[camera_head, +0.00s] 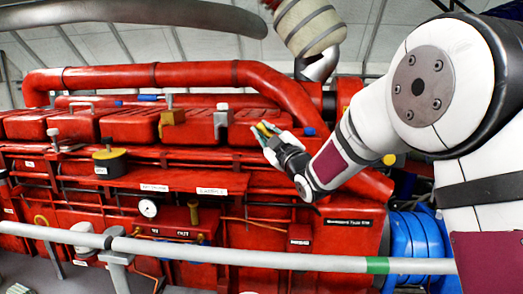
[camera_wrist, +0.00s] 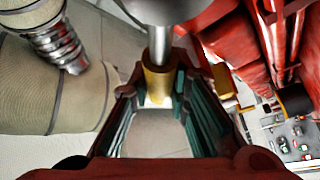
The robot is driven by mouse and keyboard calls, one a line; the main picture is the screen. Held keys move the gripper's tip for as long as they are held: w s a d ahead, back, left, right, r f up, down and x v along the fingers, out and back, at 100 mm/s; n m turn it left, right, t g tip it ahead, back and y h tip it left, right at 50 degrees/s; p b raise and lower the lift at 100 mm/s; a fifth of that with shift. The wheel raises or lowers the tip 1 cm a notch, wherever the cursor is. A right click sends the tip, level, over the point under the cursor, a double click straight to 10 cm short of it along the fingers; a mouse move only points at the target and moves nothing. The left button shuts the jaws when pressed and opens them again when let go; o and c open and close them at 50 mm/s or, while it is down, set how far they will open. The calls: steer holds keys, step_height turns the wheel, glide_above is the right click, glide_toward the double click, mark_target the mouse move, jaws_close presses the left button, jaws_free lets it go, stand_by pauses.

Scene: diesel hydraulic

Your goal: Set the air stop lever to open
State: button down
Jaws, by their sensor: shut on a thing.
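My gripper (camera_head: 266,135) is at the upper part of the red engine, by the row of red covers. In the wrist view my gripper (camera_wrist: 158,88) has its teal-padded fingers on both sides of a brass-coloured cylindrical grip on a steel rod, and is shut on it. This appears to be the air stop lever (camera_wrist: 157,84). In the head view only a small yellowish bit of it shows between the fingertips. The fingers hide part of the grip, and no mark for its open position is readable.
The red engine (camera_head: 120,180) fills the middle, with a thick red pipe (camera_head: 150,76) above. A grey railing (camera_head: 200,253) with a green band crosses the front. A wrapped beige pipe (camera_head: 308,25) hangs above my gripper. A round gauge (camera_head: 148,208) sits lower left.

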steer(key=d+m+t+b, duration=0.1)
steer(key=b, duration=0.1)
steer(key=m+t+h+b, duration=0.1)
steer(key=m+b, duration=0.1)
steer(key=d+r+m+t+b, duration=0.1)
steer(key=m+b, duration=0.1)
steer(key=shift+w+d+r+h, duration=0.1)
steer(key=shift+d+h, duration=0.2)
steer(key=d+m+t+h+b, duration=0.1)
steer(key=m+b, duration=0.2)
steer(key=d+r+m+t+h+b, duration=0.1)
steer(key=m+h+b, duration=0.1)
steer(key=m+b, duration=0.1)
steer(key=d+m+t+h+b, duration=0.1)
steer(key=d+m+h+b, duration=0.1)
steer(key=m+b, duration=0.1)
steer(key=shift+r+b, duration=0.15)
steer(key=shift+b, duration=0.25)
steer(key=shift+m, duration=0.3)
steer(key=c, duration=1.5)
jaws_free()
steer(key=shift+s+r, duration=0.1)
steer(key=shift+s, duration=0.1)
steer(key=shift+s, duration=0.1)
